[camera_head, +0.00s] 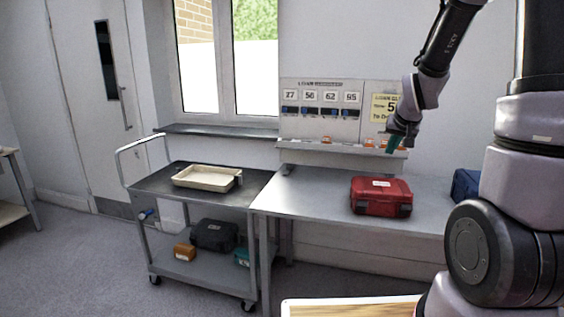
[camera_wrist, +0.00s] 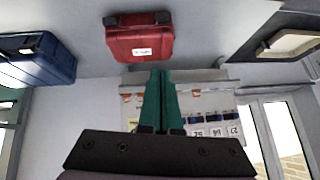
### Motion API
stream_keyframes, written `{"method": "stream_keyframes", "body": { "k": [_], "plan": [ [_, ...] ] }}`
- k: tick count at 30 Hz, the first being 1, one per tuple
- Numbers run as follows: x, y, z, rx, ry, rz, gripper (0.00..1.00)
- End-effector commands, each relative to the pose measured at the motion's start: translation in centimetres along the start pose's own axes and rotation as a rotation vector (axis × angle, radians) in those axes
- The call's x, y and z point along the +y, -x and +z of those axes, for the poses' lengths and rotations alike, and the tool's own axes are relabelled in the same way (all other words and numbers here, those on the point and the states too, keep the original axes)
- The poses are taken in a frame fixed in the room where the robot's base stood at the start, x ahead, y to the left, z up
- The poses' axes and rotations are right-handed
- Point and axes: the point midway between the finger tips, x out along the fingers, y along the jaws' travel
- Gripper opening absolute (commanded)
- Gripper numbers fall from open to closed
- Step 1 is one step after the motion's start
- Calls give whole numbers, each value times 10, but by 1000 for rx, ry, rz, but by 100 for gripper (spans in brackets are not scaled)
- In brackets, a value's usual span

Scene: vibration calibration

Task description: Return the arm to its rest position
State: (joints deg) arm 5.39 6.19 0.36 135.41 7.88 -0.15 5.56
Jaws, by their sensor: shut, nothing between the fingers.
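My gripper (camera_head: 393,143) is at the right of the head view, raised in front of the wall panel, above and behind the red case. In the wrist view its two green fingers (camera_wrist: 161,100) are together, with nothing between them. My arm reaches up and out from the right side of the head view, bent at the elbow near the top edge.
A red case (camera_head: 381,196) lies on the grey table (camera_head: 300,195), with a blue case (camera_head: 466,186) to its right. A wall panel (camera_head: 313,125) with numbered slots stands behind. A cart (camera_head: 150,184) at left holds a cream tray (camera_head: 187,182).

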Motion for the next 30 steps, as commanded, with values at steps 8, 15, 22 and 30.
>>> {"method": "stream_keyframes", "body": {
  "k": [8, 15, 22, 30],
  "plan": [
    [-25, 135, 18, -36, -54, -72, 0],
    [-34, 232, 65, -82, -90, -142, 0],
    [-35, 279, 102, -117, -110, -184, 0],
    [-35, 286, 109, -128, -113, -191, 0]
  ]
}}
